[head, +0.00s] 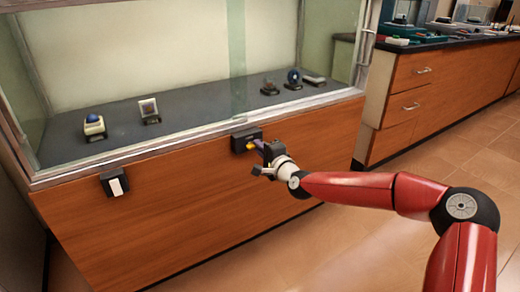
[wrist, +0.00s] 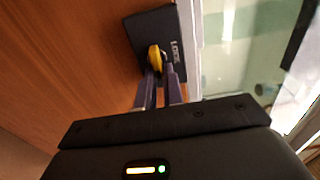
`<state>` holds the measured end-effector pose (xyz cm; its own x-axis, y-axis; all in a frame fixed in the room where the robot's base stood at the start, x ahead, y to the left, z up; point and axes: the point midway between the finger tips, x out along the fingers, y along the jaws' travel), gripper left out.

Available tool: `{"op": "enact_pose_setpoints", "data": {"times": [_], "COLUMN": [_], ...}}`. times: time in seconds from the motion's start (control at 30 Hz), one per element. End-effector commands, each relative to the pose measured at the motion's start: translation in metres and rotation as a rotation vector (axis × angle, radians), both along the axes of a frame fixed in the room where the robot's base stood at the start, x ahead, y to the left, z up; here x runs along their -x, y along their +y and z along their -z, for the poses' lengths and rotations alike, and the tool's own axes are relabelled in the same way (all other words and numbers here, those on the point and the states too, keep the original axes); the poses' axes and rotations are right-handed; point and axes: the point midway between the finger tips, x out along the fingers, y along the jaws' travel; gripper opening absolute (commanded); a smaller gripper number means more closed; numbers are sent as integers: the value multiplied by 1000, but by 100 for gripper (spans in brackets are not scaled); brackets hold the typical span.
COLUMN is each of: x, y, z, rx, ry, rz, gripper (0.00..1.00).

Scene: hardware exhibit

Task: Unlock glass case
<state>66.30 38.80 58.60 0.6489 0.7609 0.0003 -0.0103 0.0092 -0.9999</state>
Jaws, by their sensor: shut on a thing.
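The glass case (head: 150,170) has a wooden base and glass panes above. A black lock box (head: 240,141) sits on the wooden front just under the glass frame; it fills the upper middle of the wrist view (wrist: 143,28) and bears lettering like "LOCK". My gripper (head: 256,145) is at the lock box, its two fingers (wrist: 160,85) shut on a small yellow piece (wrist: 154,57) at the face of the box. The fingers cover part of the yellow piece. I cannot tell whether it is seated in the lock or only touching it.
A second small black box with a white plate (head: 115,186) is on the case front at left. Several small exhibits (head: 93,125) stand behind the glass. A wooden counter with drawers (head: 430,90) is at right; the tiled floor (head: 320,250) in front is open.

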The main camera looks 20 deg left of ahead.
Motion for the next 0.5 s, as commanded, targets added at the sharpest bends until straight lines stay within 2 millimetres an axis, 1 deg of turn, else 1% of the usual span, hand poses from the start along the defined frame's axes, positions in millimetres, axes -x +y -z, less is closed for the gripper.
{"op": "enact_pose_setpoints", "data": {"times": [0.3,0.33,0.5], "x": [0,0,0], "y": [-1,-1,0], "z": [2,2,1], "rx": [0,0,0], "ry": [5,5,4], "rz": [1,1,1], "gripper": [0,10,31]}}
